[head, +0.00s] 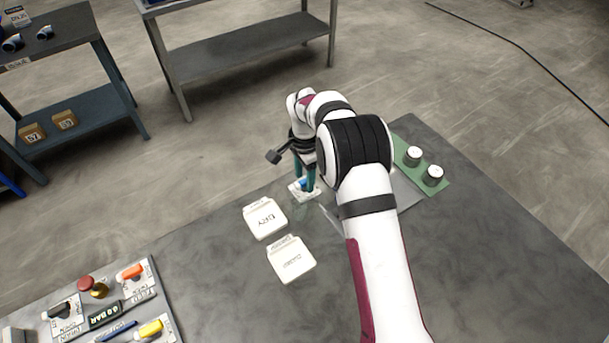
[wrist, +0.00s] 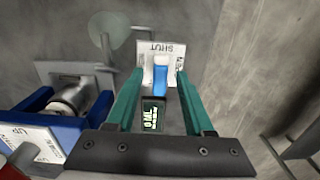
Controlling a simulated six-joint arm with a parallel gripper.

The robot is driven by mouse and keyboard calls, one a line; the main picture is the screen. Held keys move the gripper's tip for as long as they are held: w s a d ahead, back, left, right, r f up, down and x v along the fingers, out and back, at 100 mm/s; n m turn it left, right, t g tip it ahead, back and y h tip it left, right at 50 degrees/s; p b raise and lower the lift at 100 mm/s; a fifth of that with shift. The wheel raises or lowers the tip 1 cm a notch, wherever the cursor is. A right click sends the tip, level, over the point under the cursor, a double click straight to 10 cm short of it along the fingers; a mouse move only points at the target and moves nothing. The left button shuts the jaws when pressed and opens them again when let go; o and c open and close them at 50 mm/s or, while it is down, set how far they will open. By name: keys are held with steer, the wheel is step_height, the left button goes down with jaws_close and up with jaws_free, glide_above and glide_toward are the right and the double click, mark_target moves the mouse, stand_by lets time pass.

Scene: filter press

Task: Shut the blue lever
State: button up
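My gripper (wrist: 159,84) is open, with one teal finger on each side of the lever. Gaps show between the fingers and the handle. In the head view my gripper (head: 305,178) points down over the small white plate (head: 293,189), with a bit of blue lever (head: 303,184) showing between the fingers. My arm hides much around it.
A blue holder (wrist: 85,122) with a metal cylinder (wrist: 72,98) is close left of my gripper. A small display (wrist: 153,116) sits below the lever. A panel (head: 110,300) with coloured levers is lower left; jars (head: 432,176) are right.

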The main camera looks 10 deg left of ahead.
mark_target(304, 180)
step_height(304, 180, up, 16)
stand_by(0.4)
steer(key=shift+f, duration=0.1)
steer(key=s+d+r+n+y, duration=0.1)
steer(key=s+d+r, duration=0.3)
steer(key=s+d, duration=0.35)
steer(key=s+d+r+n, duration=0.1)
steer(key=s+d+r, duration=0.3)
steer(key=s+d, duration=0.3)
steer(key=s+d+f, duration=0.1)
steer(key=s+f, duration=0.1)
steer(key=s, duration=0.7)
steer(key=s+d+f+n, duration=0.1)
steer(key=s+d+f, duration=0.1)
steer(key=s, duration=0.8)
steer(key=shift+f+n+y, duration=0.3)
steer(key=shift+f+y, duration=0.1)
steer(key=shift+f, duration=0.1)
